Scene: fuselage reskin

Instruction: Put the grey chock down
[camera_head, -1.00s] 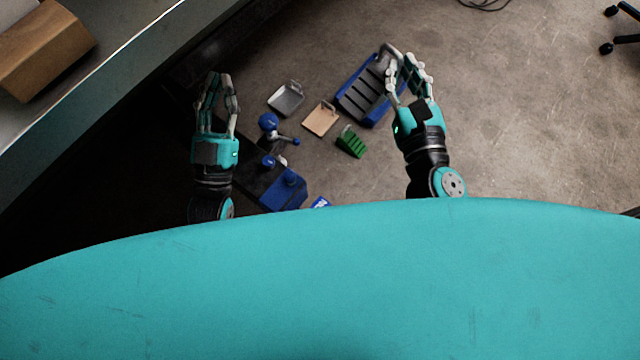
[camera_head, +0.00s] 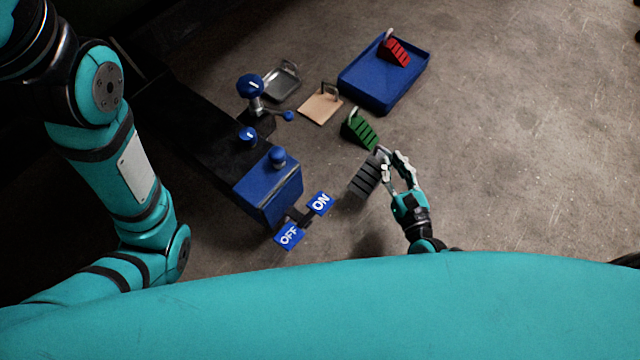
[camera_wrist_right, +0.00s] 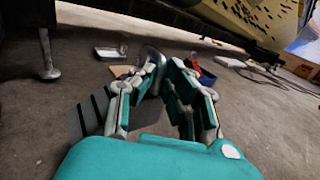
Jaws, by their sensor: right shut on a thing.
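The grey chock (camera_head: 364,178) is a ribbed wedge with a handle at its top, right of the ON and OFF signs and just below the green chock in the head view. My right gripper (camera_head: 392,162) is shut on its handle. The right wrist view shows the chock's dark ribbed body (camera_wrist_right: 90,115) left of my fingers, partly hidden by them, and its rounded handle (camera_wrist_right: 151,56) between the fingers. I cannot tell whether the chock touches the floor. My left arm shows at the left, with its gripper out of view.
A green chock (camera_head: 361,132) stands near a blue tray (camera_head: 372,91) holding a red chock (camera_head: 397,51). A tan plate (camera_head: 319,107) and a metal tray (camera_head: 281,83) lie nearby. A blue-knobbed machine (camera_head: 268,190) with an ON sign (camera_head: 320,203) stands left. Floor right is clear.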

